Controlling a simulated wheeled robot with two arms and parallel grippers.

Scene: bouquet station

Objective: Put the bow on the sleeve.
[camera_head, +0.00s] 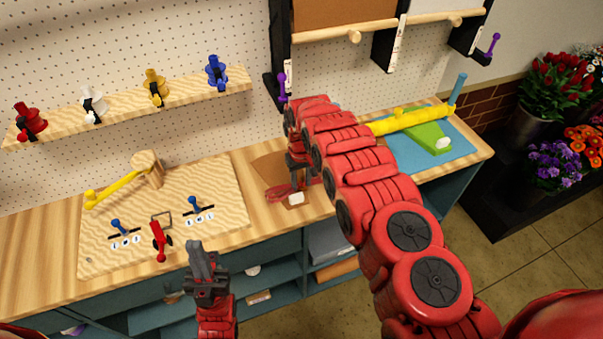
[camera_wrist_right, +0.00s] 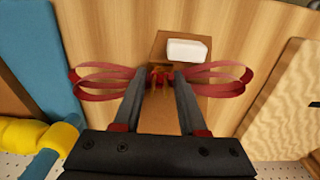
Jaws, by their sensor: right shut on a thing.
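My right gripper (camera_head: 291,184) is shut on a red ribbon bow (camera_head: 280,192). In the right wrist view the bow's middle is between the fingertips (camera_wrist_right: 160,82), and its loops (camera_wrist_right: 218,78) stick out on both sides. A brown paper sleeve (camera_head: 268,168) lies on the wooden table, and it also shows behind the bow in the right wrist view (camera_wrist_right: 172,41). The gripper and bow are over the sleeve and hide part of it. I cannot tell whether the bow touches it. My left gripper (camera_head: 200,258) is in front of the table, with its fingers seen nearly edge-on.
A small white block (camera_head: 296,198) is beside the bow. A light wooden board (camera_head: 215,172) with levers and a mallet lies left. A blue mat (camera_head: 461,143) with yellow and green items lies right. Ribbon spools stand on a shelf (camera_head: 135,104).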

